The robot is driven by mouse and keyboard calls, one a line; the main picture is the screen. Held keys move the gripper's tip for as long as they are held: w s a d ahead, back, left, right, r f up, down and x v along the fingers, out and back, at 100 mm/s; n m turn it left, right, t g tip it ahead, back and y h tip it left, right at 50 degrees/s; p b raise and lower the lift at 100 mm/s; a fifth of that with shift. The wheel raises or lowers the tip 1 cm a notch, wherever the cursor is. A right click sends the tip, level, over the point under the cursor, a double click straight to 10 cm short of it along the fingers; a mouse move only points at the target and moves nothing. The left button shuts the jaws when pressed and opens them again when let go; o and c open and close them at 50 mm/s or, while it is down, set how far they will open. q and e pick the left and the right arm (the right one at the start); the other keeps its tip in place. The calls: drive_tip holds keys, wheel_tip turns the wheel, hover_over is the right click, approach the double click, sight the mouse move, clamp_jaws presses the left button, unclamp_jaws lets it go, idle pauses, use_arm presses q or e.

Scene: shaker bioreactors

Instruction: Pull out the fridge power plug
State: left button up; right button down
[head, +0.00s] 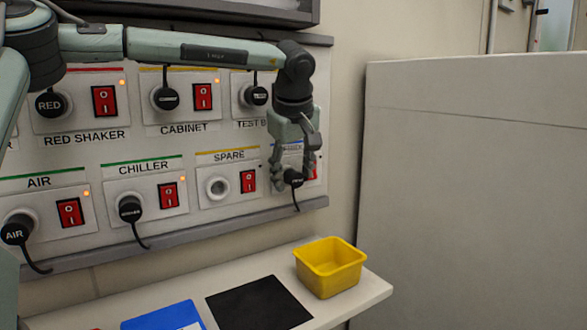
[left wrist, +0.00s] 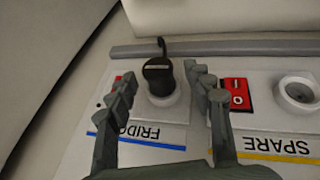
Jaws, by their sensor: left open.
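The black fridge plug (head: 294,179) sits in its socket at the lower right of the wall panel, its cable hanging down. It also shows in the left wrist view (left wrist: 158,73), which sees the panel upside down. The blue-striped FRIDGE label (left wrist: 140,133) is partly covered by a finger. My left gripper (head: 295,166) is open at this socket, and in the left wrist view its fingers (left wrist: 163,88) stand on either side of the plug. I cannot tell whether they touch it. The red fridge switch (head: 313,172) is mostly hidden by the gripper. My right gripper is not in view.
The panel (head: 100,152) holds several other plugs and red switches, including the chiller plug (head: 130,208). The SPARE socket (head: 217,188) beside the fridge is empty. Below, a shelf carries a yellow bin (head: 330,266), a black mat (head: 258,303) and a blue item (head: 163,317). A large pale cabinet (head: 470,200) stands right.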

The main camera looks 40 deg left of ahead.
use_arm(q)
drive_tip(key=shift+c, duration=0.3)
clamp_jaws()
drive_tip(key=shift+d, duration=0.25)
drive_tip(key=shift+s+d, duration=0.25)
drive_tip(key=shift+d, duration=0.15)
drive_tip(key=shift+d, duration=0.15)
drive_tip(key=shift+s+d, duration=0.2)
drive_tip(key=shift+d, duration=0.15)
drive_tip(key=shift+d, duration=0.1)
drive_tip(key=shift+s+d+b, duration=0.25)
drive_tip(key=shift+s+d, duration=0.05)
drive_tip(key=shift+d, duration=0.4)
drive_tip(key=shift+s+d+b, duration=0.25)
drive_tip(key=shift+s+d, duration=0.05)
drive_tip(key=shift+d, duration=0.4)
